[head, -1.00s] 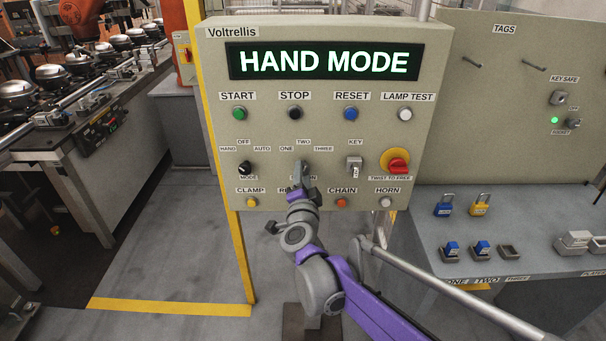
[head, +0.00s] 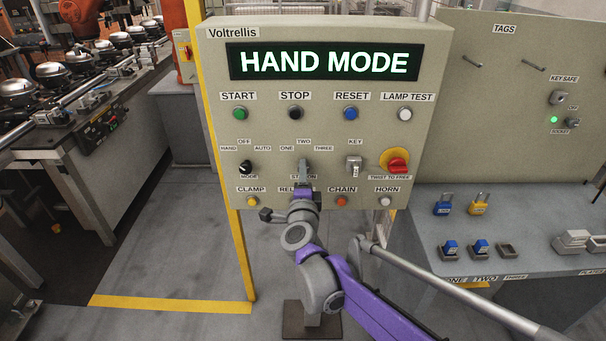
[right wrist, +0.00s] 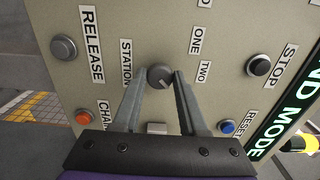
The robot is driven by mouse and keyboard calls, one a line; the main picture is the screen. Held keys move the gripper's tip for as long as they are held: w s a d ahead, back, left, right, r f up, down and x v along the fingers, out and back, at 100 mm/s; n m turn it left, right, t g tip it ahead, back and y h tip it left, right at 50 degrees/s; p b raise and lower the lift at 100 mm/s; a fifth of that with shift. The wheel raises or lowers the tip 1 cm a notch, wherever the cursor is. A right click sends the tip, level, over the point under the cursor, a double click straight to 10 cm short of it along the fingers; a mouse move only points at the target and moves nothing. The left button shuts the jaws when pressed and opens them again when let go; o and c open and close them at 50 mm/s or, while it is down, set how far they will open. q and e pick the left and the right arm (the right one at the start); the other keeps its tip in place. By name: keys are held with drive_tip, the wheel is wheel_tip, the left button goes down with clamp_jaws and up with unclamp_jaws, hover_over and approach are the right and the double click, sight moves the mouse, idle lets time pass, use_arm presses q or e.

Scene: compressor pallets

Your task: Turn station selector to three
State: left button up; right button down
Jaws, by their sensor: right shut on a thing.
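The station selector is a dark round knob (right wrist: 160,77) on the grey control panel (head: 225,65), between the labels STATION, ONE and TWO in the right wrist view. In the head view my right gripper (head: 304,172) covers the selector, below the labels ONE, TWO and THREE. Its two fingers lie on either side of the knob in the right wrist view (right wrist: 159,75), shut on it. I cannot tell which number the knob points to. The display (head: 324,62) reads HAND MODE. My left gripper is not in view.
The mode knob (head: 246,167) is left of the selector, the key switch (head: 354,164) and red twist-to-free button (head: 398,164) right of it. Just below are the clamp button (head: 249,202), chain button (head: 341,202) and horn button (head: 386,202). A yellow post (head: 243,255) stands at the panel's left edge.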

drive_tip(key=shift+c, duration=2.2)
unclamp_jaws()
drive_tip(key=shift+s, duration=0.1)
drive_tip(key=s, duration=1)
drive_tip(key=shift+s, duration=0.35)
